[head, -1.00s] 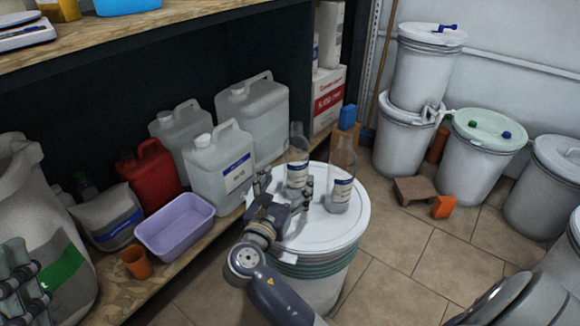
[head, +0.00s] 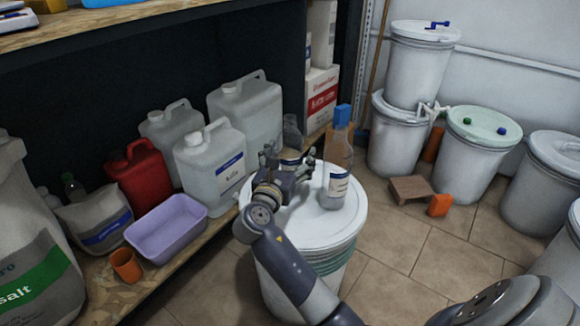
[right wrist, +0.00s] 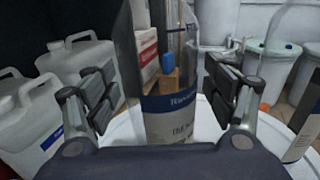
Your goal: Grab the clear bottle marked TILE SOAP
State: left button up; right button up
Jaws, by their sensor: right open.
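Two clear bottles stand upright on the white drum lid (head: 315,222). In the head view the left bottle (head: 292,133) is mostly hidden behind my right gripper (head: 289,163). In the right wrist view this bottle (right wrist: 170,122) stands between the two open fingers of the gripper (right wrist: 166,95), with a gap on each side. Its blue and white label seems to begin with "TI", but the small print is not fully legible. The other labelled bottle (head: 337,183) stands to the right, outside the fingers; it also shows at the right wrist view's edge (right wrist: 302,135). My left gripper is out of view.
White jugs (head: 212,160), a red can (head: 143,175) and a purple tub (head: 167,228) stand on the low shelf to the left. Several lidded drums (head: 480,150) stand at the right. An orange block (head: 439,205) lies on the open tiled floor.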

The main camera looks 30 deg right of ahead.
jog(key=c, duration=1)
jog(key=shift+r, duration=0.15)
jog(key=shift+c, duration=0.2)
